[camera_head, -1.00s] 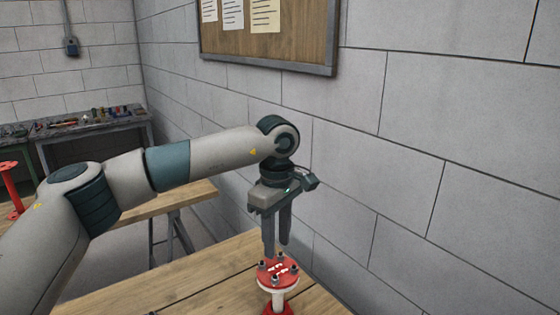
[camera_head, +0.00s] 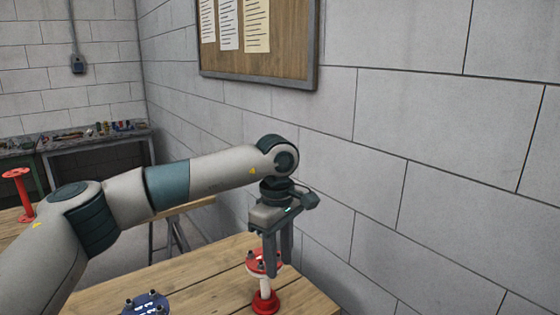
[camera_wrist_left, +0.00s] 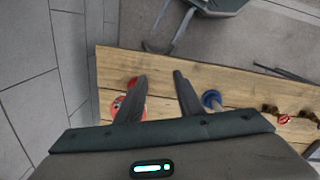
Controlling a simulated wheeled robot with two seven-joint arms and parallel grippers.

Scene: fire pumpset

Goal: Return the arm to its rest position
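My left arm reaches in from the left in the head view. Its gripper (camera_head: 279,266) points down, its two fingers apart with nothing between them; the wrist view also shows them spread (camera_wrist_left: 162,76). The fingers overlap the red-topped flanged piece (camera_head: 264,302) in the head view, hiding part of its bolted top. Whether they touch it cannot be told there. In the wrist view its red top (camera_wrist_left: 118,106) is partly behind one finger. My right gripper is not in view.
A blue bolted flange (camera_head: 146,304) sits on the wooden table (camera_head: 205,283), left of the red-topped piece. A block wall (camera_head: 430,150) with a notice board (camera_head: 262,58) stands close behind. A red flanged pipe (camera_head: 26,196) and a cluttered bench (camera_head: 95,141) are at the left.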

